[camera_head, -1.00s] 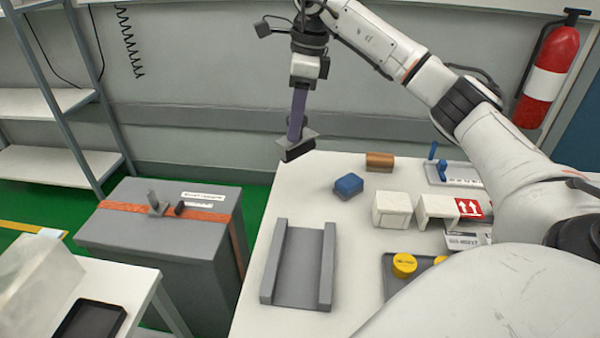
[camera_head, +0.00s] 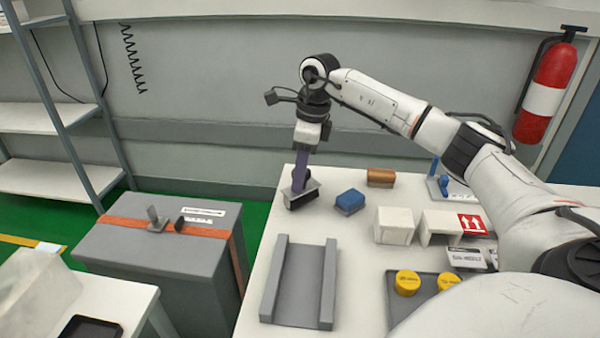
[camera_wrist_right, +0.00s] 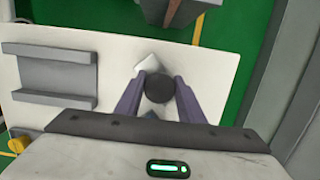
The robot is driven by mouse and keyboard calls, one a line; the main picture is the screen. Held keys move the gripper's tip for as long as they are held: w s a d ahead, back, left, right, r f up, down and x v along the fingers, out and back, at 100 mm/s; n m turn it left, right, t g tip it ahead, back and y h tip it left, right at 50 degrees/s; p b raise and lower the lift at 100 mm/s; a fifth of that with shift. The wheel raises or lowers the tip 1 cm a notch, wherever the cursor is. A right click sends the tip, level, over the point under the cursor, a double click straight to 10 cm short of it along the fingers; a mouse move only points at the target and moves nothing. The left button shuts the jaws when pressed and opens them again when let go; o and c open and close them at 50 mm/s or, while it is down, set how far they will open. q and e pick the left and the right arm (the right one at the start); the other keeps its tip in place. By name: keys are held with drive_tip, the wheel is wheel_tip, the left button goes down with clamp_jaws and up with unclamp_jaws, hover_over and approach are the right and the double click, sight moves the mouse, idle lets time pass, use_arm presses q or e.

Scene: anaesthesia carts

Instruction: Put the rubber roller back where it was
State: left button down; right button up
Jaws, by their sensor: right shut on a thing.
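My right gripper (camera_head: 300,178) has purple fingers and points down near the back left corner of the white table. In the right wrist view the roller's round black end (camera_wrist_right: 159,88) sits between the two fingers. I cannot tell whether the roller touches the table. A grey channel with two raised side rails (camera_head: 301,285) lies on the table, nearer to me and apart from the roller. My left gripper is not in view.
A blue block (camera_head: 350,202) is just right of the roller, with a brown block (camera_head: 380,177) behind it. White blocks (camera_head: 394,226) and a dark tray with yellow round pieces (camera_head: 407,283) are further right. A grey case (camera_head: 165,250) stands left of the table.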

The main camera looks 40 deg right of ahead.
drive_tip(key=shift+f, duration=0.1)
drive_tip(key=o, duration=0.9)
drive_tip(key=shift+o, duration=0.2)
wheel_tip(320, 180, up, 12)
drive_tip(key=s+d+p, duration=0.1)
drive_tip(key=shift+s, duration=0.25)
